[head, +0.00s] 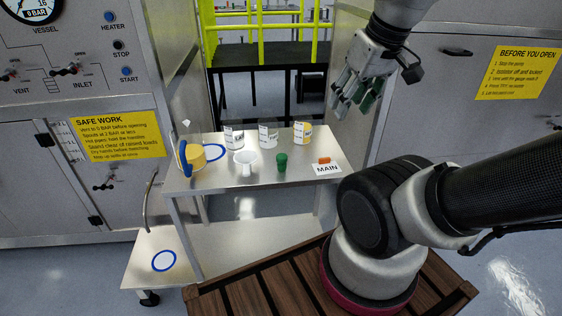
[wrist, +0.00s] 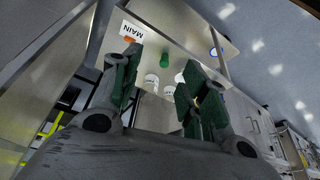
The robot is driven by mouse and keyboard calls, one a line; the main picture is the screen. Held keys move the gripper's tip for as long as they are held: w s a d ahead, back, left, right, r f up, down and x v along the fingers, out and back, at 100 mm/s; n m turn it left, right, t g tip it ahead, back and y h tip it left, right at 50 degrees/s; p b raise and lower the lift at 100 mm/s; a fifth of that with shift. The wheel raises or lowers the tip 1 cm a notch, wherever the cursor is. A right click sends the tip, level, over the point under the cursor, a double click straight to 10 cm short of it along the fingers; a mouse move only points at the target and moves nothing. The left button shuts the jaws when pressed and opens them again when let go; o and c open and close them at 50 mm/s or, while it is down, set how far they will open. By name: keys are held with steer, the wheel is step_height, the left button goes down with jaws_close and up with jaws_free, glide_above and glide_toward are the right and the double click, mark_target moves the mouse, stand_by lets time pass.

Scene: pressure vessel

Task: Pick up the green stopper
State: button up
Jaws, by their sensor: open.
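The green stopper (head: 281,162) stands on the steel table (head: 225,182), between a white mug and an orange piece by the MAIN label. It also shows in the wrist view (wrist: 164,69), beyond and between my fingers. My gripper (head: 357,98) is open and empty, raised in the air to the right of and above the table, well apart from the stopper. In the wrist view its green-padded fingers (wrist: 160,95) are spread wide.
On the table are a white mug (head: 246,162), several labelled containers (head: 268,135), a yellow and blue round piece (head: 191,156), and an orange piece (head: 324,160) on the MAIN label (head: 327,169). Steel cabinets (head: 455,100) flank the table. A lower shelf (head: 185,265) has a blue ring.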

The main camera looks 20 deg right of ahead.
steer(key=shift+o, duration=0.5)
steer(key=shift+w+f, duration=0.1)
steer(key=shift+f, duration=0.2)
steer(key=n+g, duration=0.5)
steer(key=n, duration=1.1)
glide_above(282, 156)
step_height(282, 156, down, 20)
steer(key=shift+d+f, duration=0.1)
steer(key=shift+f, duration=0.1)
steer(key=shift+w+n+t, duration=0.25)
steer(key=shift+n+t, duration=0.15)
steer(key=shift+n, duration=0.8)
steer(key=shift+f, duration=0.25)
step_height(282, 156, down, 7)
steer(key=shift+s+f, duration=0.15)
steer(key=c, duration=1.1)
